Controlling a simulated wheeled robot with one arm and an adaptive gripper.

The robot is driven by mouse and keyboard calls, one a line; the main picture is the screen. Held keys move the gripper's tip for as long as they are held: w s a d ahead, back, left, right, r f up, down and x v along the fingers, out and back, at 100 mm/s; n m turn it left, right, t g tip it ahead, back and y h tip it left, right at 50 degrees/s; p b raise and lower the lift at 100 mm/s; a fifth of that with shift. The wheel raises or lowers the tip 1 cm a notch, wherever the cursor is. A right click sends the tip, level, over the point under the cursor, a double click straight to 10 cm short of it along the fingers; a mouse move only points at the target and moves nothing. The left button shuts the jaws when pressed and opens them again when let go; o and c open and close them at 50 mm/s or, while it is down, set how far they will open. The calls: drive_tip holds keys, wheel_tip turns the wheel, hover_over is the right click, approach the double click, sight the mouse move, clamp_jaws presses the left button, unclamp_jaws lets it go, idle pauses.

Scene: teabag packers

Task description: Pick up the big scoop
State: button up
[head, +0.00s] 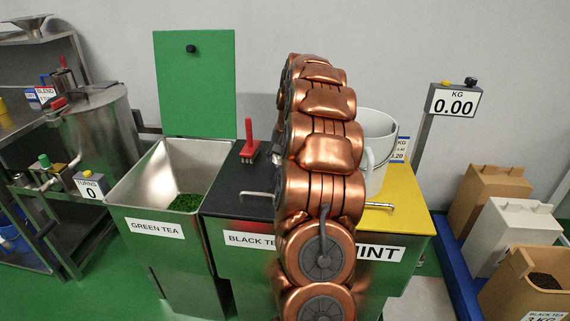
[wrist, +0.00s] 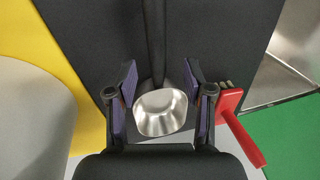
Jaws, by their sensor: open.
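The scoop (wrist: 160,112) shows in the wrist view, with a shiny metal bowl and a dark handle running up the picture. It lies over the black lid (wrist: 90,25). My gripper (wrist: 160,74) is open, one finger on each side of the scoop, with gaps visible on both sides. I cannot tell how far above the scoop the fingers are. In the head view my copper-coloured arm hides the gripper and most or all of the scoop.
A pale bucket (head: 380,138) stands on the yellow mint lid (head: 405,200). The green tea bin (head: 150,190) is open. A scale display (head: 454,102) reads 0.00.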

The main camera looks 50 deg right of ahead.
sight(277, 173)
drive_tip(key=f, duration=0.2)
drive_tip(key=a+f, duration=0.1)
drive_tip(key=f, duration=0.2)
drive_tip(key=shift+w+p, duration=0.1)
drive_tip(key=shift+p, duration=0.25)
drive_tip(key=shift+r, duration=0.15)
clamp_jaws()
